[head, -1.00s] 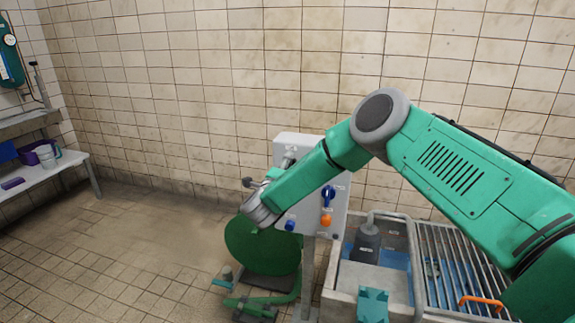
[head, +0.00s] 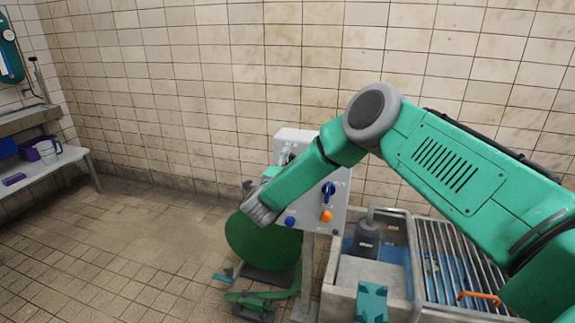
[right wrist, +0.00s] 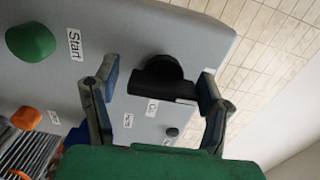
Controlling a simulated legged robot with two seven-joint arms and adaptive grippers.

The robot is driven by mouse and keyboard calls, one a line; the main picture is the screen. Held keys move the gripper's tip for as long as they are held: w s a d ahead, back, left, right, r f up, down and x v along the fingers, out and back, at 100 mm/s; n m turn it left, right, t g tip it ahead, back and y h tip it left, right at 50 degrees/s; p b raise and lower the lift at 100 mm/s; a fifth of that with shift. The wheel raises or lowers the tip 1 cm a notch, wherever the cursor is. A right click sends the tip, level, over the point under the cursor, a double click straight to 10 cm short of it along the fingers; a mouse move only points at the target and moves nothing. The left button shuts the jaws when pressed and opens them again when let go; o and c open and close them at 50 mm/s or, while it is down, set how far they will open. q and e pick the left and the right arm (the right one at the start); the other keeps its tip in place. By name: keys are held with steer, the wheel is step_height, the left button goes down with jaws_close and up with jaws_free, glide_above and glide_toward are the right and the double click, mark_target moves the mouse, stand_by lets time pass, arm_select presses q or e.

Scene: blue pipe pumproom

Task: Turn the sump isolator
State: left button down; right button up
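A grey control panel (head: 337,205) stands on a post, partly behind my right arm in the head view. In the right wrist view a black rotary switch (right wrist: 158,82) sits on the panel face, with a partly covered label beside it. I take this to be the sump isolator. My right gripper (right wrist: 158,75) is open, with one finger on each side of the switch. I cannot tell whether the fingers touch it. In the head view the switch is not clearly visible, and the right gripper (head: 268,178) is partly hidden by its forearm. My left gripper is not in view.
A green Start button (right wrist: 30,41) and an orange button (right wrist: 26,118) are on the panel. A green hose reel (head: 250,245) stands below. A concrete sump (head: 340,300) with a metal grating (head: 455,260) lies right. Floor at left is clear.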

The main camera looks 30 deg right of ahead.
steer(key=shift+w, duration=0.1)
steer(key=shift+r, duration=0.15)
steer(key=v, duration=1.2)
steer(key=shift+f, duration=0.35)
